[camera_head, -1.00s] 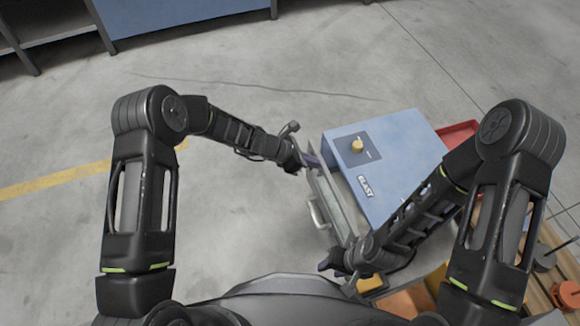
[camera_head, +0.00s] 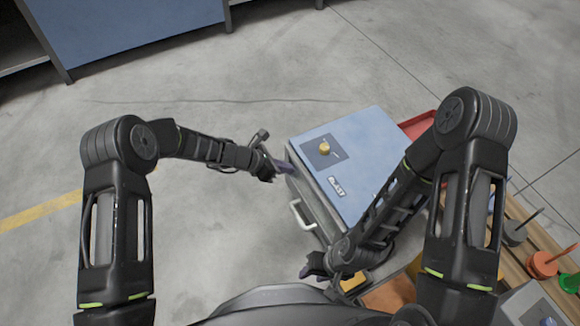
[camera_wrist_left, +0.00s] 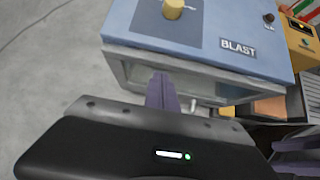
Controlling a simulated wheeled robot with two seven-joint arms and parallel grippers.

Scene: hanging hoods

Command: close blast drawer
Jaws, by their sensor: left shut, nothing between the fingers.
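The blue box labelled BLAST (camera_head: 350,160) stands right of centre in the head view. Its grey drawer front with a pale handle (camera_head: 301,214) is on the box's left side, close to the body; I cannot tell if a gap remains. My left gripper (camera_head: 287,168) is shut and empty, its purple fingertips at the far end of the drawer front. In the left wrist view, the shut fingers (camera_wrist_left: 163,92) point at the grey front under the blue top (camera_wrist_left: 200,40). My right gripper (camera_head: 312,268) is low, near the drawer's near end; its jaws are unclear.
A yellow knob (camera_head: 324,149) sits on the box top. A red tray (camera_head: 420,125) lies behind the box. A wooden rack with coloured discs on pegs (camera_head: 520,235) is at right. The floor left of the box is clear.

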